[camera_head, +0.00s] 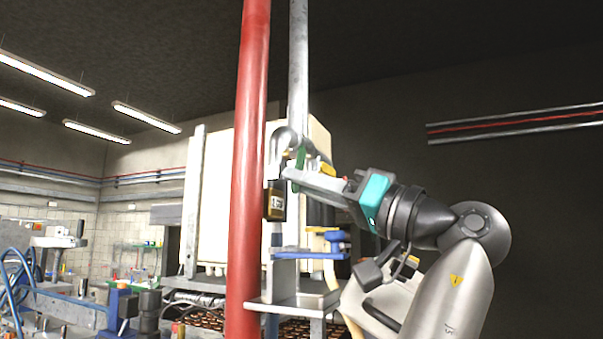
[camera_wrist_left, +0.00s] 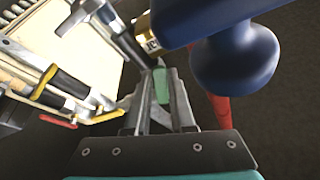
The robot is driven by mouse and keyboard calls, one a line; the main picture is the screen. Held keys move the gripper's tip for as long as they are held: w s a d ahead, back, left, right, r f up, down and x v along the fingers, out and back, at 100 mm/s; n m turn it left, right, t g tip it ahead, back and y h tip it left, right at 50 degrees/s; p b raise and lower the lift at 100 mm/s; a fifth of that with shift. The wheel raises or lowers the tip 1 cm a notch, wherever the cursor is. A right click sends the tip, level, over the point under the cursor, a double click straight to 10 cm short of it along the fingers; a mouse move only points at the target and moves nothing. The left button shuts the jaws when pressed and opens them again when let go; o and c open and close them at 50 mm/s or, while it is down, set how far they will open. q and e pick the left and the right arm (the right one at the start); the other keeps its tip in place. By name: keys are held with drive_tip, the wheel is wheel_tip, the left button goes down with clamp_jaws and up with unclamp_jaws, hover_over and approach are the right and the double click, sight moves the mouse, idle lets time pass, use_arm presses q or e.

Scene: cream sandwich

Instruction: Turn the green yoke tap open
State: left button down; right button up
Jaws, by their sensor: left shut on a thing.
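The green yoke tap (camera_head: 301,156) is a small green handle on the upright grey pipe, mostly hidden behind my gripper in the head view. My left gripper (camera_head: 289,171) reaches it from the right, its fingers pointing left. In the left wrist view, the green handle (camera_wrist_left: 161,86) lies between the two fingers of the left gripper (camera_wrist_left: 162,78), which is shut on it. How far the tap is turned cannot be told. My right gripper is not in view.
A red pipe (camera_head: 248,150) stands just left of the fingertips. A blue handle (camera_head: 328,241) sits lower down; a blue knob (camera_wrist_left: 235,58) looms close in the wrist view. A yellow handle (camera_head: 325,168) is just behind the gripper.

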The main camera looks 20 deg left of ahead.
use_arm(q)
drive_tip(key=shift+w+f+n+g+y+p, duration=0.15)
drive_tip(key=shift+w+n+g+p, duration=0.35)
drive_tip(key=shift+n, duration=0.65)
drive_tip(key=shift+w+r+n+g+y+p, duration=0.1)
drive_tip(key=shift+w+n+g+p, duration=0.15)
drive_tip(key=shift+n+g+p, duration=0.65)
drive_tip(key=shift+w+f+n+g+y, duration=0.15)
drive_tip(key=shift+w+n+g, duration=0.2)
drive_tip(key=shift+n, duration=1.1)
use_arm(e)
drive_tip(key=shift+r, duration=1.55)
use_arm(q)
drive_tip(key=shift+r, duration=0.1)
drive_tip(key=c, duration=0.8)
unclamp_jaws()
drive_tip(key=shift+w, duration=0.1)
drive_tip(key=shift+o, duration=0.2)
drive_tip(key=shift+f, duration=0.2)
